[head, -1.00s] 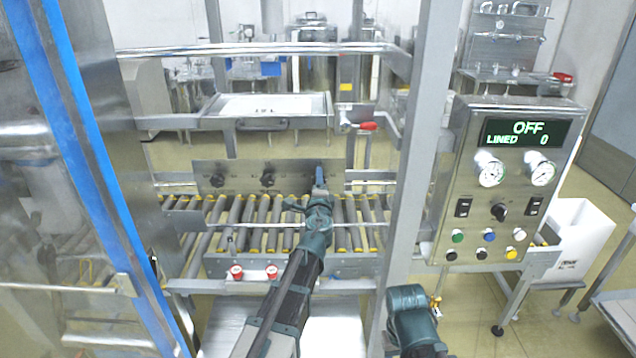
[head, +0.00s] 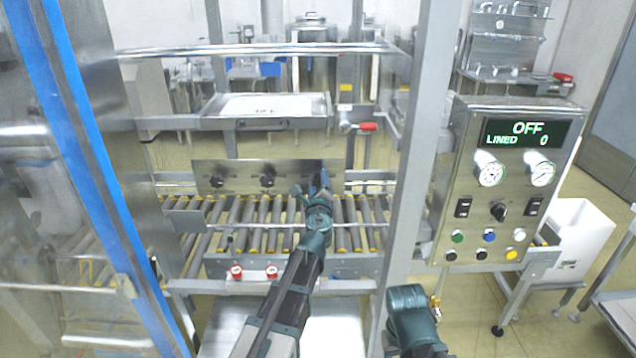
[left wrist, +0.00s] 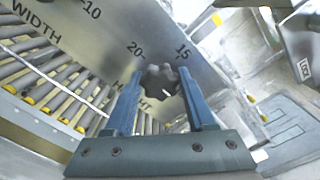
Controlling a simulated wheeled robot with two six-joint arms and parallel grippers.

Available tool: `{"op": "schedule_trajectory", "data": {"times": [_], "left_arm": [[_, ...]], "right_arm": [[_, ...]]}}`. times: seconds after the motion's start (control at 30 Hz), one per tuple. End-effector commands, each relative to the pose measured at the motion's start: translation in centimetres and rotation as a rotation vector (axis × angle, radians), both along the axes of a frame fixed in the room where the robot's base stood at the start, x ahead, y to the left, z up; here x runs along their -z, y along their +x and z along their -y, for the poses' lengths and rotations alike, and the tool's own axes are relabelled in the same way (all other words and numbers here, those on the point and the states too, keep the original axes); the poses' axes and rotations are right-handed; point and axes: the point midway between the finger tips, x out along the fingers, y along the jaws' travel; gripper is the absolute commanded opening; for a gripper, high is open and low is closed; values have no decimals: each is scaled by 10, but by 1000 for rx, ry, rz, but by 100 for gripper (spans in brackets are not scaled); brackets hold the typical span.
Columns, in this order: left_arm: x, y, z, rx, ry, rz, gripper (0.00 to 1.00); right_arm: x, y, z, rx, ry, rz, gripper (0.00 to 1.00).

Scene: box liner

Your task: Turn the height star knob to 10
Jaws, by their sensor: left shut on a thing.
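The height star knob (left wrist: 160,81) is a dark lobed knob on a steel plate (head: 230,172). In the left wrist view it sits between the two blue fingers of my left gripper (left wrist: 159,84), which is shut on it. The numbers 20 and 15 show beside the knob, and the word HEIGHT is partly hidden by a finger. I cannot read the knob's present setting. In the head view my left gripper (head: 320,182) reaches the right end of the plate and hides most of this knob. My right gripper is not in view.
Two other dark knobs (head: 217,180) (head: 267,181) sit further left on the plate. A roller conveyor (head: 270,215) runs below it. Two red buttons (head: 236,272) (head: 271,272) are on the front rail. A control panel (head: 470,160) at right reads OFF, LINED 0.

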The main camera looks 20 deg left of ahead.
Motion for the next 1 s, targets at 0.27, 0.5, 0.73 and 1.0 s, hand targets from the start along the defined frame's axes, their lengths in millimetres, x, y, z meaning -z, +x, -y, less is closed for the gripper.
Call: {"op": "schedule_trajectory", "data": {"times": [0.27,0.5,0.73,1.0], "left_arm": [[1,-2,1,2,6,-2,0],[1,-2,1,2,6,-2,72],[1,-1,1,1,6,-2,86],[0,-4,1,0,6,-2,86]], "right_arm": [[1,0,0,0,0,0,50],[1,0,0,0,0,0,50],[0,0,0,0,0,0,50],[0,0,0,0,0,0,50]]}}
